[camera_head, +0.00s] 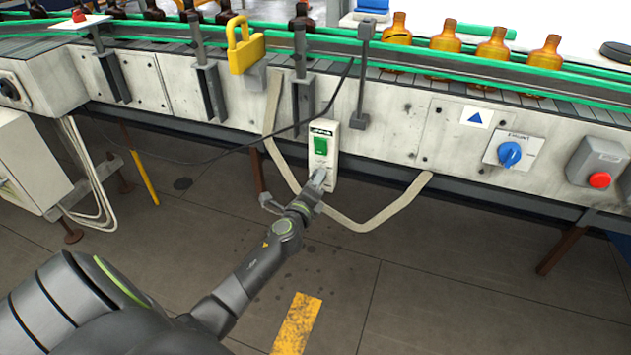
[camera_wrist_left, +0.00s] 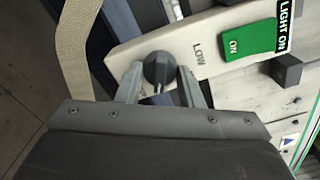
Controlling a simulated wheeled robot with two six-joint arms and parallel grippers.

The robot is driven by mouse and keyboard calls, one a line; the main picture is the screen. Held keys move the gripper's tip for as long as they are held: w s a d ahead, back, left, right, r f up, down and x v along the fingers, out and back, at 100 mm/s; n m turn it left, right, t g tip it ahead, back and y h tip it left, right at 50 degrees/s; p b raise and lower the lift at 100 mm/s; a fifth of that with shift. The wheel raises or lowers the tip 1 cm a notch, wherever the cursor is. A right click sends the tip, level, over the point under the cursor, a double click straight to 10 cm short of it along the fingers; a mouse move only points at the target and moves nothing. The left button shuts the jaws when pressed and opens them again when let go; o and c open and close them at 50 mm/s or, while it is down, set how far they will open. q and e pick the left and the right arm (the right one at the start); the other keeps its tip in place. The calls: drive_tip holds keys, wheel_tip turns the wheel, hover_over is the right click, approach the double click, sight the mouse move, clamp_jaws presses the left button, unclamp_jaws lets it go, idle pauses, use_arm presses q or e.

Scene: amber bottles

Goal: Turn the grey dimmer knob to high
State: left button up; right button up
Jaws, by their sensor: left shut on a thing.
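The grey dimmer knob (camera_wrist_left: 159,69) sits on a white switch plate (camera_wrist_left: 125,57), beside the printed word LOW and a green ON rocker (camera_wrist_left: 248,40). In the head view, the plate (camera_head: 331,184) is fixed to the conveyor's side, with its green rocker (camera_head: 320,145) above; the knob there is hidden by my gripper. My left gripper (camera_wrist_left: 160,84) has a finger on each side of the knob and is shut on it. In the head view, my left gripper (camera_head: 318,178) reaches the plate's lower part. The word for high is not visible. My right gripper is not in view.
A beige strap (camera_head: 375,223) hangs in a loop around the plate. A blue rotary switch (camera_head: 509,155) and a red button (camera_head: 599,180) are farther right on the conveyor. Amber bottles (camera_head: 444,38) stand on the belt. The floor below is open.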

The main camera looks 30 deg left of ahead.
use_arm(q)
drive_tip(key=shift+f+m, duration=0.1)
drive_tip(key=shift+m, duration=0.3)
drive_tip(key=o, duration=1)
drive_tip(key=shift+c, duration=0.2)
drive_tip(key=v, duration=1.7)
drive_tip(key=shift+s, duration=0.25)
